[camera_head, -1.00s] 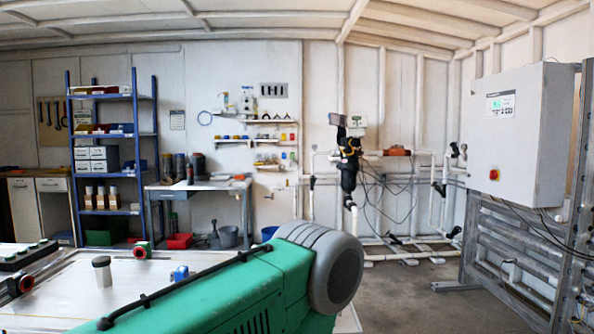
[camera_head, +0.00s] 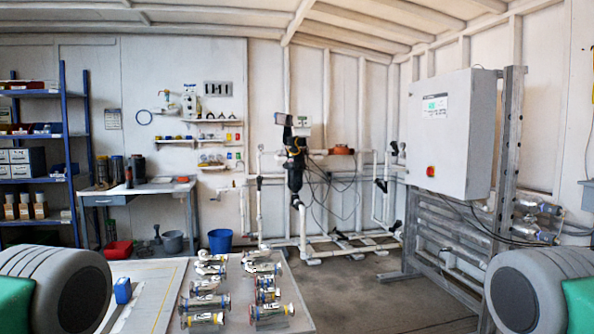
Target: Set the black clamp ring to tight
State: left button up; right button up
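I cannot make out a black clamp ring for certain at this distance. Steel reactor tubes (camera_head: 537,204) lie on the metal frame at the right, below and behind the grey control cabinet (camera_head: 447,130). Their clamps are too small to read. Several clear fittings with coloured rings (camera_head: 207,301) lie in two rows on the table in front of me. Neither gripper is in view; only green and grey parts of my arms show at the lower left and right corners.
The table (camera_head: 150,290) also bears a blue block (camera_head: 122,290). A black filter unit (camera_head: 296,170) with white piping stands at the back wall. A workbench (camera_head: 135,188), a blue shelf (camera_head: 35,140) and a blue bucket (camera_head: 220,241) are at the left. Floor between table and metal frame is clear.

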aim_at(288, 166)
jog(key=i+l+z, duration=1.1)
jog(key=i+l, duration=0.1)
jog(key=i, duration=0.35)
jog(key=i+l, duration=0.1)
jog(key=i, duration=0.35)
jog(key=i+j+u, duration=0.2)
jog(key=i+u, duration=0.7)
jog(key=i+l+u, duration=0.15)
jog(key=i+u, duration=0.3)
jog(key=i+j+u, duration=0.1)
jog(key=i+u, duration=0.15)
jog(key=i, duration=0.75)
jog(key=i+l+u, duration=0.1)
jog(key=i+u, duration=0.15)
jog(key=i, duration=0.75)
jog(key=i+u, duration=0.15)
jog(key=i, duration=0.85)
jog(key=i+l+u, duration=0.1)
jog(key=i, duration=0.85)
